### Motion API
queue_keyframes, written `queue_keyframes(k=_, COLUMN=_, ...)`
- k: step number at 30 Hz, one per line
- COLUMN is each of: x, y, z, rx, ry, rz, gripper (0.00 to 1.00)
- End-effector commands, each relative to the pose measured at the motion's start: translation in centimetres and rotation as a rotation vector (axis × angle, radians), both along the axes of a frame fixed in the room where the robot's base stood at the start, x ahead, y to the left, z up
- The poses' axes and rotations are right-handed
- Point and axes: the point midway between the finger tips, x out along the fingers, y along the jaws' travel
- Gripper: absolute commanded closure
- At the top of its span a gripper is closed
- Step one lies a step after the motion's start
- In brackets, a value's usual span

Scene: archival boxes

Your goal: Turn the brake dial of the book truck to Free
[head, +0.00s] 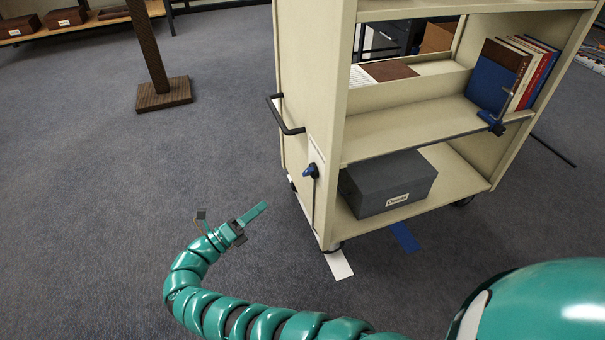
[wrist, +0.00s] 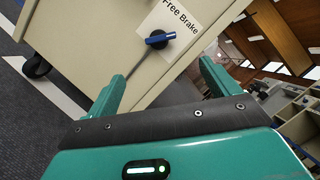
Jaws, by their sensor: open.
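The book truck (head: 330,110) is a cream shelf cart at centre right. Its brake dial (head: 311,170), with a blue handle and dark hub, is on the truck's end panel. In the wrist view the dial (wrist: 160,40) sits on a white label (wrist: 190,22) reading "Free Brake". There the blue handle points right, and its tip lies nearer the word "Brake" than "Free". My gripper (head: 254,213) is left of the dial and lower in the head view, apart from it. In the wrist view my gripper (wrist: 161,74) is open and empty, with the dial beyond the fingers.
A black push handle (head: 286,115) juts from the end panel above the dial. The truck holds a grey box (head: 388,182) and several books (head: 515,75). White (head: 338,264) and blue (head: 405,237) floor strips lie by it. Carpet left of the truck is clear up to a brown post (head: 150,50).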

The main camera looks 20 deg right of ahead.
Motion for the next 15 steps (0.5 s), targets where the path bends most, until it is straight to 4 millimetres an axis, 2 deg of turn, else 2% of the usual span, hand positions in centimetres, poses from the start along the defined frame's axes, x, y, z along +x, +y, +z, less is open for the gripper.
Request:
queue_keyframes(k=10, x=0.8, y=-2.2, z=0.8, rx=-0.002, ry=0.002, rz=-0.001, gripper=0.13)
queue_keyframes(k=15, x=1.7, y=-5.1, z=1.6, rx=-0.001, ry=-0.003, rz=-0.007, gripper=0.13)
